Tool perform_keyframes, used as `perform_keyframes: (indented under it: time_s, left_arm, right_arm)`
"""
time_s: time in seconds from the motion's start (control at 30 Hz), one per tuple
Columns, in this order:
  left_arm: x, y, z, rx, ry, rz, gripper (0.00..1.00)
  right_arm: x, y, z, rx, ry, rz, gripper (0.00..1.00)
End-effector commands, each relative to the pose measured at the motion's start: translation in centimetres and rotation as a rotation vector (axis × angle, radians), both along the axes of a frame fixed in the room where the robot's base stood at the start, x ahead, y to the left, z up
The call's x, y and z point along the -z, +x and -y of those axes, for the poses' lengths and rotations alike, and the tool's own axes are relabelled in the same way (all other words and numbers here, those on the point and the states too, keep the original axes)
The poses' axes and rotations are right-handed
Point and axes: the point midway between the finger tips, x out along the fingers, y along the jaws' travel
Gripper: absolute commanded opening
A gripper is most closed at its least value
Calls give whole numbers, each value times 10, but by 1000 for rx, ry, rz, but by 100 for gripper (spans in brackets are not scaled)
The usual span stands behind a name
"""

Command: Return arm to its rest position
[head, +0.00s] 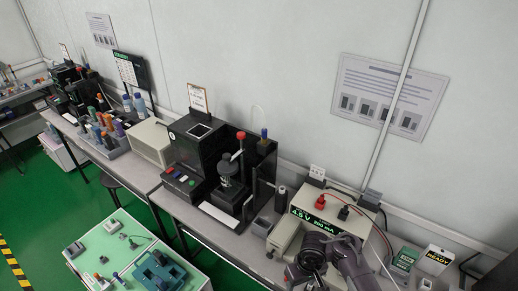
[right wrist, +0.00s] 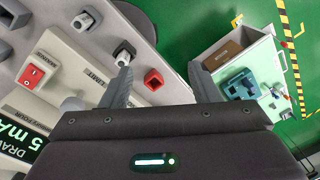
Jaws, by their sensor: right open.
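My right gripper (right wrist: 160,72) is open in the right wrist view, with its two fingers spread and nothing between them. The floor and part of the bench show beyond the gap. My right arm (head: 345,258) is at the lower right of the head view, folded in front of the bench power supply (head: 322,212), whose display reads 4.5 V. The fingertips cannot be made out in the head view. My left gripper is not in view.
A green-topped cart (head: 110,240) with a teal fixture (head: 158,271) stands at the lower left, also seen in the wrist view. A black tester (head: 198,150) stands on the bench mid-view. Green floor lies between bench and cart.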

Motion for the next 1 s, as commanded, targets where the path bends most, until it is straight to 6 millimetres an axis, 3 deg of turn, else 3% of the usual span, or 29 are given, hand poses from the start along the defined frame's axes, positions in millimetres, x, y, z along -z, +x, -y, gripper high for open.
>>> perform_keyframes:
  time_s: [0.27,0.47,0.67,0.8,0.9,1.0]
  left_arm:
    - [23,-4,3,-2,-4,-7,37]
    - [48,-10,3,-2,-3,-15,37]
    - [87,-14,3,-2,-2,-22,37]
    - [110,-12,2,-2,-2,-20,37]
    - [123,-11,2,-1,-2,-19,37]
    - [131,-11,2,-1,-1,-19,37]
  right_arm:
    - [75,-37,-12,50,102,-64,56]
    - [157,-80,-18,121,188,-89,56]
    - [281,-162,1,215,214,-52,56]
    - [354,-231,34,240,147,13,56]
    - [389,-277,60,225,76,58,56]
    - [410,-312,83,196,11,93,56]
